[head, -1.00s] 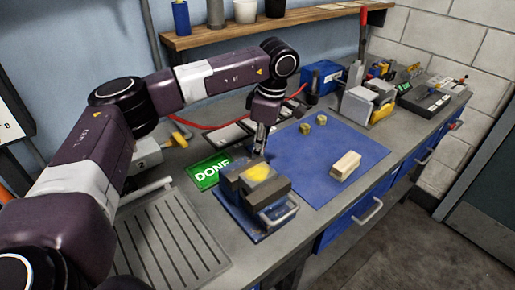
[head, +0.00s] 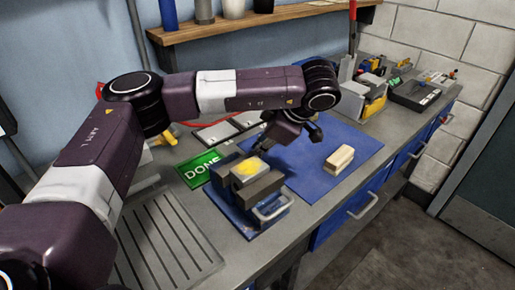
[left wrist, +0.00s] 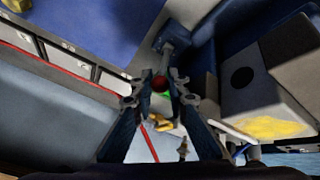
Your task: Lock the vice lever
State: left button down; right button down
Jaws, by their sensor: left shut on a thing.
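The vice (head: 240,207) has dark grey jaws on a blue base at the bench's front edge. A block with a yellow top (head: 251,166) sits between its jaws; this block also shows at the right in the left wrist view (left wrist: 275,128). My left gripper (left wrist: 161,86) is behind the vice, its fingertips closed around a red knob (left wrist: 161,82). A grey lever arm (left wrist: 173,40) appears to run from this knob; its joint to the vice is not clear. In the head view my wrist hides the lever and most of the fingers. My right gripper is not in view.
A blue mat (head: 305,186) with a pale wooden block (head: 339,158) lies right of the vice. A green DONE card (head: 200,170) lies left of it. A shelf (head: 230,32) runs along the wall.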

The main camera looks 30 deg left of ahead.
pick_arm(q)
jog(key=c, duration=2.2)
grip_release()
jog(key=shift+o, duration=0.2)
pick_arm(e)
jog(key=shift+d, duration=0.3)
